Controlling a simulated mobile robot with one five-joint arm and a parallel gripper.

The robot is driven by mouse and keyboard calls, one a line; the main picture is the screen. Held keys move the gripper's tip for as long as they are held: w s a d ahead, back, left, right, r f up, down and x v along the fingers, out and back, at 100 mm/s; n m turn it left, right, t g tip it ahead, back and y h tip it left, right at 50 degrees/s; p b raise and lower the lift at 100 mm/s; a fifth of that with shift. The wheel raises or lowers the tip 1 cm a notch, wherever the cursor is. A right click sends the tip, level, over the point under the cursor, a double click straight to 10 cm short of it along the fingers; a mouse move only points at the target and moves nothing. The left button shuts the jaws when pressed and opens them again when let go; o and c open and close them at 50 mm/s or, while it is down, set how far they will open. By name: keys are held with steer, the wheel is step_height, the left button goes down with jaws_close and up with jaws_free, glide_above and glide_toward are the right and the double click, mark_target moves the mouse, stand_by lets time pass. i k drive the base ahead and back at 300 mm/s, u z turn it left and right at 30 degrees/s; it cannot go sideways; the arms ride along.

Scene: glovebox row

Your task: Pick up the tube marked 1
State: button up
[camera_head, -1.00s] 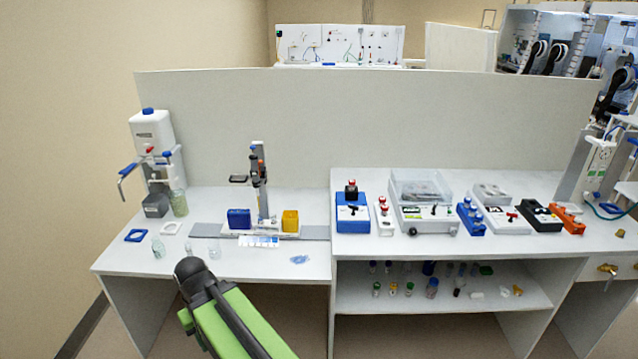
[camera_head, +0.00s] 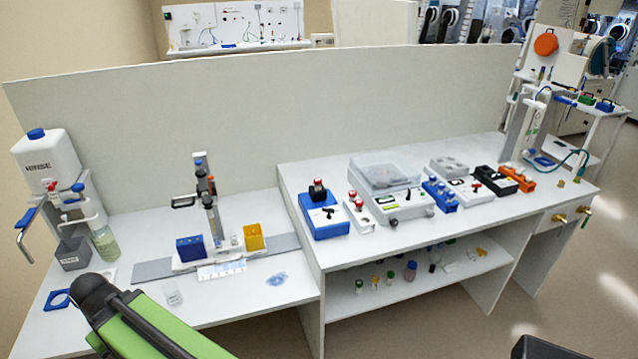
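No number 1 can be read on any tube. Small capped tubes or vials stand on the lower shelf (camera_head: 340,311) under the right bench.
A blue device (camera_head: 325,216) and a balance (camera_head: 392,192) stand on the right bench.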

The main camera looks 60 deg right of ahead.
mark_target(318, 182)
steer(key=z, duration=0.4)
steer(key=i, duration=0.85)
steer(key=z, duration=0.45)
